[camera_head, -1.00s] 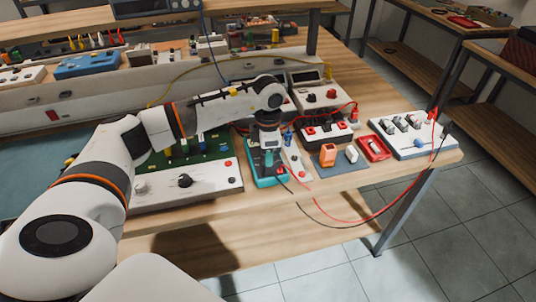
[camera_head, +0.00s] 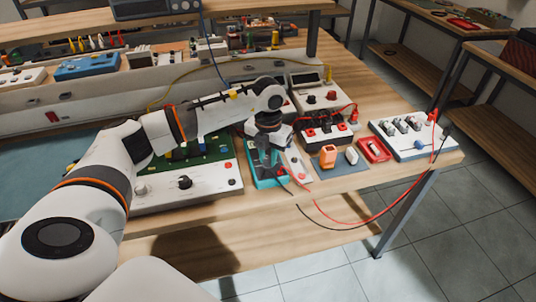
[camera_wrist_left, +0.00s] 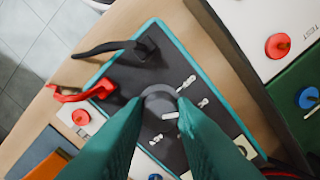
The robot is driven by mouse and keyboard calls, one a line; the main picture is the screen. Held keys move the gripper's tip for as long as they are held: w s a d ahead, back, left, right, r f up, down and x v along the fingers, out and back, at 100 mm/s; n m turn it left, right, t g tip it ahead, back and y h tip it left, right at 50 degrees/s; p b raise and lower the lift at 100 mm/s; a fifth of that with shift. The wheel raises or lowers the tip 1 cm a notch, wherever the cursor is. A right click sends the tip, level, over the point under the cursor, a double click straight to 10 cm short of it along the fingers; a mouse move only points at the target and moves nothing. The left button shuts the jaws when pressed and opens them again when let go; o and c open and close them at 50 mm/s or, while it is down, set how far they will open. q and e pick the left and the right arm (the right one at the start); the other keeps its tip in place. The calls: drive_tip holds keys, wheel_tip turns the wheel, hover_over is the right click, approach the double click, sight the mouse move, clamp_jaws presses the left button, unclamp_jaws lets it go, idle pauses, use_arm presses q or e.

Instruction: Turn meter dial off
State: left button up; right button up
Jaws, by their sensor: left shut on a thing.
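The meter (camera_head: 264,183) has a teal rim and dark face and lies on the wooden bench, partly hidden by my gripper in the head view. The wrist view shows its dark face (camera_wrist_left: 122,73), with a round grey dial (camera_wrist_left: 158,97) in the middle bearing a small white mark. My left gripper (camera_head: 266,163) is over the meter, its fingers shut on the dial from either side. Its two teal fingers also show in the wrist view (camera_wrist_left: 160,106). Red and black leads plug into one end of the meter. My right gripper is out of view.
A white unit with a green board (camera_head: 200,190) stands left of the meter. A blue mat with an orange block (camera_head: 328,154), a red tray (camera_head: 374,150) and a white switch panel (camera_head: 420,146) are to the right. Loose leads (camera_head: 375,217) hang past the bench's front edge.

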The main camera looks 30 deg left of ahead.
sight(268, 159)
use_arm(q)
drive_tip(key=n, duration=0.6)
drive_tip(key=shift+r+p, duration=0.1)
drive_tip(key=shift+p, duration=0.25)
idle(0.4)
drive_tip(key=o, duration=1)
wheel_tip(268, 159, up, 12)
drive_tip(key=b, duration=0.1)
